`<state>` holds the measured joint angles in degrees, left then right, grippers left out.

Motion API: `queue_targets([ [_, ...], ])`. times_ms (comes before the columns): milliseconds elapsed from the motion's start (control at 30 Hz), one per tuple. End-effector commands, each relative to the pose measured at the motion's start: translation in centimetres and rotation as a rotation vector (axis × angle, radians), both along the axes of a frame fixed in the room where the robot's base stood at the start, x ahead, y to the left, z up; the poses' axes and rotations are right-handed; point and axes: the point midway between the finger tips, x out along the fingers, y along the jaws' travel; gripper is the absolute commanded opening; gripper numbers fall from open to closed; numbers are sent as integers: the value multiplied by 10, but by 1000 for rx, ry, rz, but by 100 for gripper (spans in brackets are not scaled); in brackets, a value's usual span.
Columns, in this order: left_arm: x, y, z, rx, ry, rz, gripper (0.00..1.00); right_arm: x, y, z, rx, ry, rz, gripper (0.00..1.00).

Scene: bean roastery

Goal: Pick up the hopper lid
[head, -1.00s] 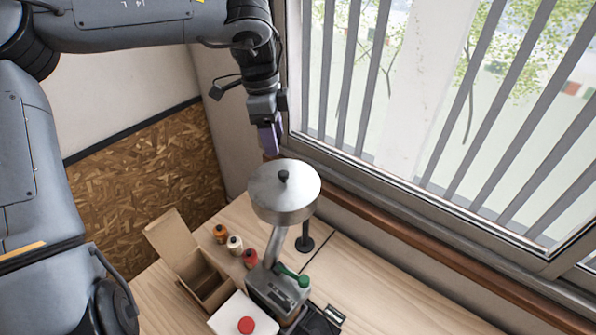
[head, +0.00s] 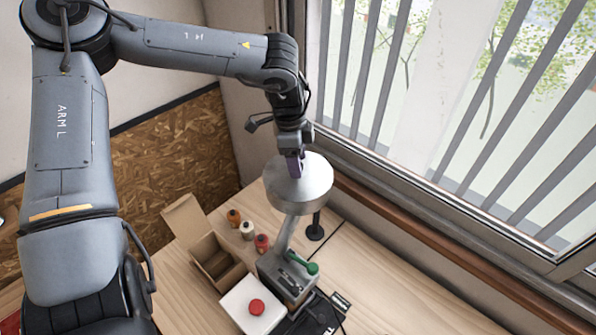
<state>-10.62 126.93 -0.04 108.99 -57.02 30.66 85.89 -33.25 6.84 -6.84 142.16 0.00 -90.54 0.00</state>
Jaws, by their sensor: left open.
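The hopper lid (head: 317,174) is a round silver disc on top of the hopper (head: 302,207) of a grinder-like machine. In the head view its dark centre knob is hidden behind my left gripper (head: 295,168). The left gripper points down with its purple-grey fingers at the lid's middle. The fingers overlap the lid in the picture; I cannot tell if they touch it or surround the knob. The jaws are open. My right gripper is not in view.
An open cardboard box (head: 215,257), several small jars (head: 247,230) and a white box with a red cap (head: 256,307) stand left of the machine's base (head: 283,277). A black stand (head: 315,228) is just behind it. The barred window (head: 440,110) and its sill border the right. The table's right part is bare.

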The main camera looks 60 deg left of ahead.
Motion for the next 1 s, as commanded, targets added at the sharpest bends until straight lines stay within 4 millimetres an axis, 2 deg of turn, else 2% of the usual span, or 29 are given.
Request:
queue_targets([
  [267, 0, 0, -3, 0, 0, 0, 59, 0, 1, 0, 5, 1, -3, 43],
  [633, 0, 0, -2, 0, 0, 0, 2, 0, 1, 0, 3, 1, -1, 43],
  [1000, 0, 0, -2, 0, -1, 0, 0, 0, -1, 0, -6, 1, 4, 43],
])
